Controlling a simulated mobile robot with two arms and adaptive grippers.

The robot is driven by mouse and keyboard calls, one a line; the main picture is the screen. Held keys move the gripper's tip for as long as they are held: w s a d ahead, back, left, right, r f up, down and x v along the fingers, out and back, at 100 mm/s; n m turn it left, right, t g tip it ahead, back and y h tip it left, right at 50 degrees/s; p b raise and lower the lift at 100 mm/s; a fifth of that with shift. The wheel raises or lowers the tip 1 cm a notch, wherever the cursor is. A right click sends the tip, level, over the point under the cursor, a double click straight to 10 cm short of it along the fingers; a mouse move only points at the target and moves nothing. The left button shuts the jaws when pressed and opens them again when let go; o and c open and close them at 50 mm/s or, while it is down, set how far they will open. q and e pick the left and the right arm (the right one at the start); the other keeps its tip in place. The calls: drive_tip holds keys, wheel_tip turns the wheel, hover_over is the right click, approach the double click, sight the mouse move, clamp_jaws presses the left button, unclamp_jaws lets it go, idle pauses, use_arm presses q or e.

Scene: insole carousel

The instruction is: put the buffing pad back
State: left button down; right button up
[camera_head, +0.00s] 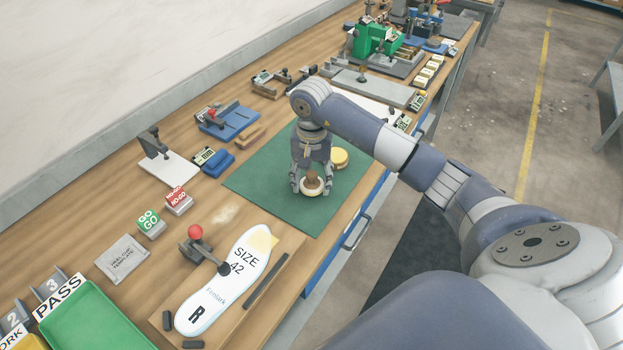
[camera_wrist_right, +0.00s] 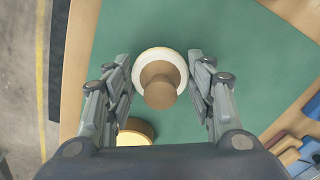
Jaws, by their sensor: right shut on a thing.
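The buffing pad is a pale round disc with a brown knob on top. It shows in the head view (camera_head: 313,188) and in the wrist view (camera_wrist_right: 160,72). My right gripper (camera_head: 311,186) points down over the green mat (camera_head: 265,182) and is shut on the buffing pad, with a finger on each side. I cannot tell whether the pad touches the mat or hangs just above it. A round yellow-and-brown tin-like thing (camera_head: 340,157) sits on the mat just beside the gripper; it is partly hidden in the wrist view (camera_wrist_right: 136,130). My left gripper is out of view.
A white insole template marked SIZE 42 (camera_head: 225,280) lies in front of the mat, with a red-knobbed clamp (camera_head: 200,245) beside it. GO (camera_head: 150,222) and NO-GO (camera_head: 177,199) blocks and several fixtures line the left. A green PASS tray (camera_head: 95,325) is at the near left.

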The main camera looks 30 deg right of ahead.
drive_tip(key=shift+f, duration=0.55)
drive_tip(key=shift+f, duration=0.1)
drive_tip(key=shift+f, duration=0.15)
drive_tip(key=o, duration=0.9)
drive_tip(key=shift+o, duration=0.2)
